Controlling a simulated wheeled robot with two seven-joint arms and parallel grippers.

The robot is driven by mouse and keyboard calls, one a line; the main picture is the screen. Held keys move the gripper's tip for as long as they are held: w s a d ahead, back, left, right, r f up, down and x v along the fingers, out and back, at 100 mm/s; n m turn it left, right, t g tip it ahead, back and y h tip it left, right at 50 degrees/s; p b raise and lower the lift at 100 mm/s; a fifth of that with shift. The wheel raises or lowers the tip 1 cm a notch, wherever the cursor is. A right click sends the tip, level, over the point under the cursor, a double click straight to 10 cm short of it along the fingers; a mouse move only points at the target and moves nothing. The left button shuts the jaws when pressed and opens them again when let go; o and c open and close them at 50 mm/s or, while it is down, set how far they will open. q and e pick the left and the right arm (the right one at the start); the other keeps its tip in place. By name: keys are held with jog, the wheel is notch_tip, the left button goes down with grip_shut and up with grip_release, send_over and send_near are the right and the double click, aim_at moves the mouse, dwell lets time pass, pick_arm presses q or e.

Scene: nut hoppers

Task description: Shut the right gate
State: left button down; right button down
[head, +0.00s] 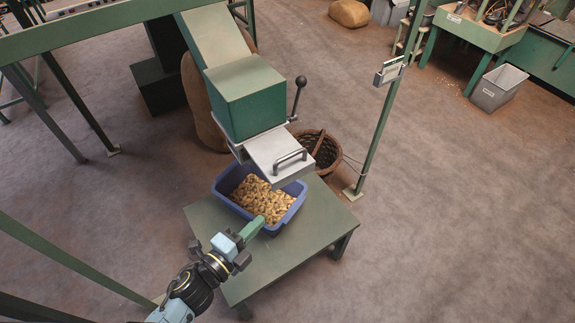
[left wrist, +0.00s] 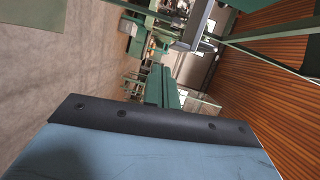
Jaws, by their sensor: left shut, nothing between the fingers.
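One gate shows in the head view. It is a light grey metal plate (head: 270,163) with a bar handle (head: 290,158), sticking out at the front below the green hopper spout (head: 245,98). A dark lever with a ball knob (head: 299,88) stands at its right. My left gripper (head: 254,226) is shut and empty, apart from the plate, at the near edge of a blue bin (head: 226,200) below it. In the left wrist view, a grey metal bar (left wrist: 197,24) shows at the top; I cannot tell if it is the handle. My right gripper is out of view.
The bin holds a heap of nuts (head: 262,198) and stands on a green table (head: 300,250). A wicker basket (head: 325,150) sits behind. A green post (head: 380,130) rises at the right.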

pick_arm(q)
notch_tip(320, 180, up, 7)
jog(key=d+m+h, duration=0.3)
jog(key=m, duration=0.1)
jog(key=w+d, duration=0.1)
jog(key=w, duration=0.2)
jog(key=w+d+r+p, duration=0.1)
jog(key=w+d, duration=0.1)
jog(key=w, duration=0.1)
jog(key=w+d, duration=0.1)
jog(key=w, duration=0.2)
jog(key=shift+w+d+r+p, duration=0.2)
jog(key=shift+w+p, duration=0.1)
jog(key=shift+w, duration=0.1)
jog(key=shift+w+a, duration=0.25)
jog(key=shift+w, duration=0.1)
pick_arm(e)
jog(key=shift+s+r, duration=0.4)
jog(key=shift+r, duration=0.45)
